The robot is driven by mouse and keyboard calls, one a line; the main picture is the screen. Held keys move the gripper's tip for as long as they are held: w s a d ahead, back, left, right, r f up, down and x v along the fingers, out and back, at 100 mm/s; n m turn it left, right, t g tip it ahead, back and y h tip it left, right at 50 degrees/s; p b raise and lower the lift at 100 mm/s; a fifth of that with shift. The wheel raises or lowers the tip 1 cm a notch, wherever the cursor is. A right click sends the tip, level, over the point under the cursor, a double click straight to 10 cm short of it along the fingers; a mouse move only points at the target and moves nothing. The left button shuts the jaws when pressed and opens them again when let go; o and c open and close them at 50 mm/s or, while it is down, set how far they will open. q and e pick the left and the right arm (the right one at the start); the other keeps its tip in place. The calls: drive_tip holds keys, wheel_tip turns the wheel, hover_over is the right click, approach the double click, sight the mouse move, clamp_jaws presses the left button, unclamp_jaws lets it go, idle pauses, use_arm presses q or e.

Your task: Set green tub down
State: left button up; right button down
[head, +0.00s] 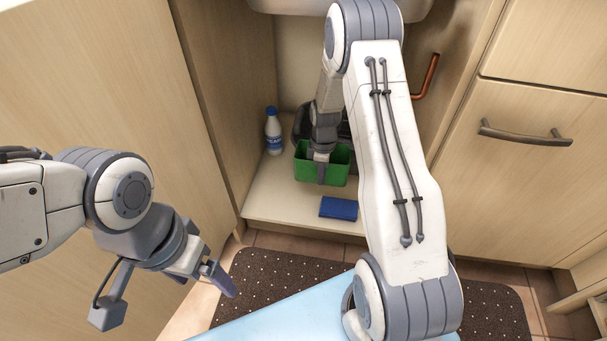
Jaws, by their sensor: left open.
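The green tub (335,168) is inside the open cabinet under the sink. It is upright, at or just above the cabinet floor; I cannot tell if its base touches. My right gripper (321,171) reaches down from above and is shut on the tub's front wall, with one finger showing on the outer face. The other finger is hidden. My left gripper (215,276) is open and empty, outside the cabinet at the lower left, well away from the tub.
A white bottle with a blue cap (273,132) stands left of the tub. A blue folded cloth or sponge (339,208) lies in front of it on the cabinet floor (280,203). A dark object behind the tub is mostly hidden. An orange-brown pipe (428,76) is at the right.

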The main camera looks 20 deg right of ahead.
drive_tip(key=w+a+f+b, duration=0.1)
drive_tip(key=w+a+f, duration=0.1)
drive_tip(key=w+a+f+b, duration=0.2)
drive_tip(key=a, duration=0.1)
drive_tip(key=w+a+f+b, duration=0.2)
drive_tip(key=a, duration=0.1)
drive_tip(key=shift+a, duration=0.1)
wheel_tip(320, 180, down, 4)
drive_tip(key=b, duration=0.3)
drive_tip(key=shift+s+b, duration=0.1)
drive_tip(key=shift+b, duration=0.3)
drive_tip(key=shift+r, duration=0.1)
drive_tip(key=c, duration=1.5)
unclamp_jaws()
drive_tip(key=shift+f, duration=0.2)
drive_tip(key=o, duration=0.4)
